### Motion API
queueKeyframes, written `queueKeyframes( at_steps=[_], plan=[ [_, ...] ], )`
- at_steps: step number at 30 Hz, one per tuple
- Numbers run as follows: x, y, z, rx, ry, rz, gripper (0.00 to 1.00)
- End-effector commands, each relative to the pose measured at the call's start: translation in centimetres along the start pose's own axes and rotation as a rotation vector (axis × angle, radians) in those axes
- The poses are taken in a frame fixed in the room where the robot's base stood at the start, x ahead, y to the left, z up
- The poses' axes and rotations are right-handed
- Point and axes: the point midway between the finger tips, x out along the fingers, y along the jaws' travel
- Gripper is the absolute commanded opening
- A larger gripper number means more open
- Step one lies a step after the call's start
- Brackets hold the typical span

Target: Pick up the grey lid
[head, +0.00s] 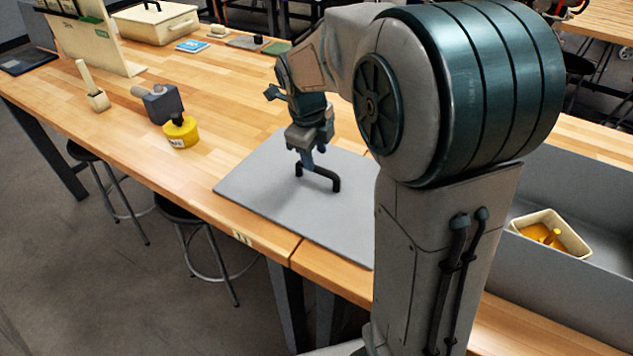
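The grey lid (262,190) is a flat, wide plate lying level on the wooden workbench in the head view. A black bar handle (321,176) stands up from it. My gripper (308,163) points down over the lid, right at the left end of the handle. Its fingertips are small and overlap the handle in this view, so I cannot tell whether they touch it or are open or shut. My own arm hides the right part of the lid.
A grey open bin (590,215) at right holds a cream tray (549,243) with orange contents. A yellow pot (181,132) and grey block (160,103) stand left of the lid. A cream case (152,24) stands farther back.

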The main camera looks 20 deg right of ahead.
Motion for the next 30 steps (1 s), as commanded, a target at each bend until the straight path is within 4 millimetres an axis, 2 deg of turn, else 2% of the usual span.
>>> queueKeyframes(
  at_steps=[5,15,23,24,27,28,30],
  plan=[
    [1.2,0.1,0.0,-0.003,0.001,0.001,0.4],
    [5.6,0.3,0.0,-0.004,0.0,0.001,0.4],
    [6.0,0.3,0.1,-0.005,-0.002,0.0,0.4],
    [6.0,0.3,0.1,-0.005,-0.002,0.0,0.34],
    [6.0,0.3,0.1,-0.005,-0.002,0.0,0.06],
    [6.0,0.3,0.1,-0.005,-0.002,0.0,0.0],
    [6.0,0.3,0.1,-0.005,-0.002,0.0,0.0]
  ],
)
